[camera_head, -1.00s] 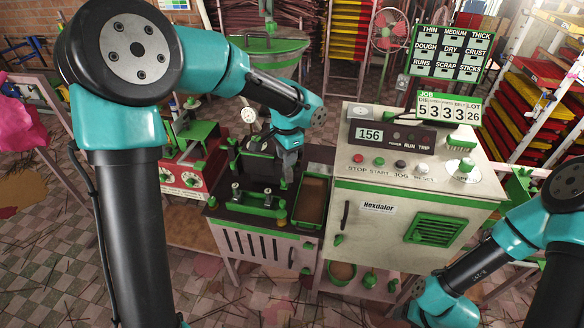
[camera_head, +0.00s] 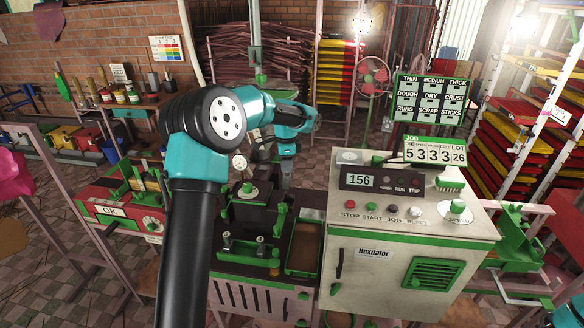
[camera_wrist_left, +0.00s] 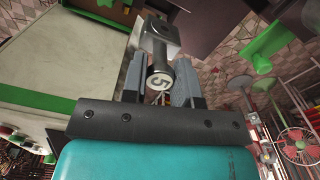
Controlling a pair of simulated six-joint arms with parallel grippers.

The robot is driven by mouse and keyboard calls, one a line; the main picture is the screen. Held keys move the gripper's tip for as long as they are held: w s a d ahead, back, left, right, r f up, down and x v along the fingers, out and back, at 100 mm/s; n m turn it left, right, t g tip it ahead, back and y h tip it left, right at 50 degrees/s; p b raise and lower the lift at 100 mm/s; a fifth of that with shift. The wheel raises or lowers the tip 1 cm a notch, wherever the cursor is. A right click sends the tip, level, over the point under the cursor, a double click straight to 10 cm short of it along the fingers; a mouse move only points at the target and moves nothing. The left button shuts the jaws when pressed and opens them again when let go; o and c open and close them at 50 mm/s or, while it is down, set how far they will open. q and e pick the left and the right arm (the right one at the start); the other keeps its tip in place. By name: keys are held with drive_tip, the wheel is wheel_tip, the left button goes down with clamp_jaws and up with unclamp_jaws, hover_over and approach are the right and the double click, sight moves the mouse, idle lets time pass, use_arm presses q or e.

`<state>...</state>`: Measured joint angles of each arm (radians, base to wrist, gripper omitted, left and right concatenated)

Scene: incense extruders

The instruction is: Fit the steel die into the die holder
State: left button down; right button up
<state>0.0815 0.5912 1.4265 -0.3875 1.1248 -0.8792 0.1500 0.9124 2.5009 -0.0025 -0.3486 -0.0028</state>
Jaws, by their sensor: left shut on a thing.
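My left gripper (camera_head: 287,168) hangs behind and right of a dark machine block (camera_head: 247,213) in the head view. In the left wrist view its two grey fingers (camera_wrist_left: 160,70) are shut on a steel piece (camera_wrist_left: 160,42) with a round end marked 5, which I take for the steel die. The die is too small to make out in the head view. The dark block has a pale plate with a green knob (camera_head: 249,188) on top; I cannot tell for sure whether this is the die holder. My right gripper is not in view.
A control cabinet (camera_head: 402,275) with buttons and a 156 display stands right of the machine. A narrow green-rimmed tray (camera_head: 304,247) lies between them. A green bar with two posts (camera_head: 248,250) sits in front of the block. A red gauge bench (camera_head: 125,210) stands left.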

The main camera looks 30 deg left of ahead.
sight(287, 175)
use_arm(q)
drive_tip(key=shift+f, duration=2.95)
drive_tip(key=shift+f, duration=2.4)
idle(0.6)
drive_tip(key=c, duration=0.8)
unclamp_jaws()
wheel_tip(287, 175, up, 17)
drive_tip(key=shift+r, duration=0.2)
